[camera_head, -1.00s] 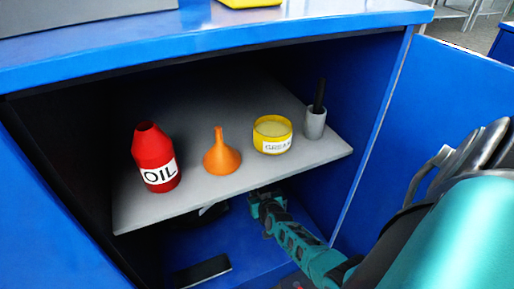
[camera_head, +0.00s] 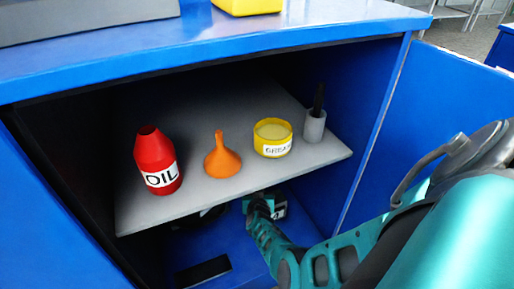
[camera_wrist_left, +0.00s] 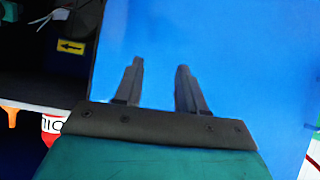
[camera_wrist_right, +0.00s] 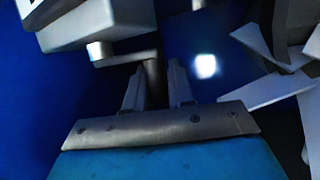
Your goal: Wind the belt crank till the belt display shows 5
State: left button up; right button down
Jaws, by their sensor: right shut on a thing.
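My right arm reaches under the grey shelf in the head view, and its gripper's fingertips are hidden there. In the right wrist view my right gripper (camera_wrist_right: 158,76) is shut on a dark upright handle (camera_wrist_right: 153,84), which seems to be the belt crank's grip. A pale grey block (camera_wrist_right: 98,22) is just above it. The belt display cannot be made out in any view, so its number is unreadable. My left gripper (camera_wrist_left: 160,66) is open and empty in front of a blue panel (camera_wrist_left: 240,60). It is outside the head view.
The grey shelf (camera_head: 230,196) carries a red oil bottle (camera_head: 157,160), an orange funnel (camera_head: 222,157), a yellow grease tin (camera_head: 272,138) and a grey cup (camera_head: 314,126). A dark flat piece (camera_head: 203,270) lies on the cabinet floor. A yellow arrow label (camera_wrist_left: 71,47) shows in the left wrist view.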

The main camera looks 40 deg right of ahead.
jog(key=shift+w+d+f+m+g+h+b, duration=0.15)
jog(key=shift+w+m+g+h+b, duration=0.15)
jog(key=shift+m+g+h, duration=0.25)
jog(key=shift+w+d+m+g+h+b, duration=0.15)
jog(key=shift+m+g+h+b, duration=0.25)
jog(key=shift+m, duration=0.25)
pick_arm(q)
jog(key=shift+w+d+f+b, duration=0.1)
jog(key=shift+d+f+b, duration=0.4)
jog(key=shift+f+b, duration=0.25)
pick_arm(e)
jog(key=shift+w+d+m+g+h, duration=0.2)
jog(key=shift+d+m+g+h, duration=0.25)
jog(key=shift+m+g+h, duration=0.45)
pick_arm(q)
jog(key=shift+w+r+h, duration=0.1)
jog(key=shift+r+h, duration=0.1)
jog(key=shift+h, duration=0.1)
pick_arm(e)
jog(key=shift+m+g, duration=0.3)
jog(key=shift+g, duration=0.05)
jog(key=c, duration=1.1)
grip_release()
jog(key=shift+d, duration=0.1)
pick_arm(q)
jog(key=shift+r, duration=0.1)
pick_arm(e)
jog(key=shift+o, duration=0.2)
jog(key=shift+r, duration=0.2)
